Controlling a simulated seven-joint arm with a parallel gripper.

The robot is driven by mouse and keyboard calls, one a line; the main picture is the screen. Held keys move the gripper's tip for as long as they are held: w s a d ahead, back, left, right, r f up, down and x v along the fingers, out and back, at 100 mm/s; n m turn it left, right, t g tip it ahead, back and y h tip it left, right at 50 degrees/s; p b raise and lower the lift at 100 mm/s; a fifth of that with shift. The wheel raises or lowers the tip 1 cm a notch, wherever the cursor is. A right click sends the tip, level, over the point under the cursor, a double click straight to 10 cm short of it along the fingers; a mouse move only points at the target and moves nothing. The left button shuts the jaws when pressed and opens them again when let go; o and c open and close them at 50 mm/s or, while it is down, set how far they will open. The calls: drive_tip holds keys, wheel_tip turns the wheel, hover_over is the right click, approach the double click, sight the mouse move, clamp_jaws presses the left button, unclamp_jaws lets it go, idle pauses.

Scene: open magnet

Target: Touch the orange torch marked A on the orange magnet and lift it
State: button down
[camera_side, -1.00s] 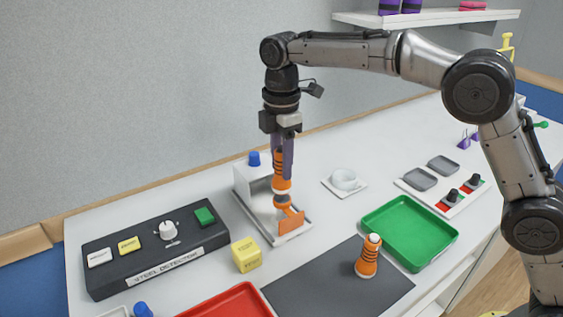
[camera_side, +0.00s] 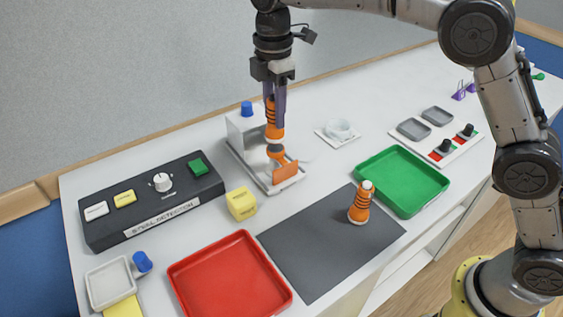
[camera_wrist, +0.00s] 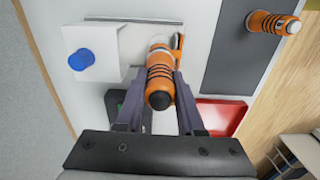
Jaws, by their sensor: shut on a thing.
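An orange torch with black bands (camera_side: 273,118) stands upright in my gripper (camera_side: 275,98), whose fingers are closed on its upper part. Its lower end is right above the orange magnet (camera_side: 276,152), with a pale band between them; I cannot tell whether they touch. The magnet is on a white stand with an orange plate (camera_side: 285,171). In the wrist view the held torch (camera_wrist: 160,75) points away between the fingers and hides most of the magnet. A second orange torch (camera_side: 360,204) stands on the grey mat. I cannot read a letter on either torch.
A white block with a blue knob (camera_side: 247,109) adjoins the stand. Left are the steel detector (camera_side: 152,200) and a yellow cube (camera_side: 241,204). In front are a red tray (camera_side: 181,278) and the grey mat (camera_side: 325,258).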

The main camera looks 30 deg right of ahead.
drive_tip(key=shift+r, duration=0.15)
drive_tip(key=shift+r, duration=3.15)
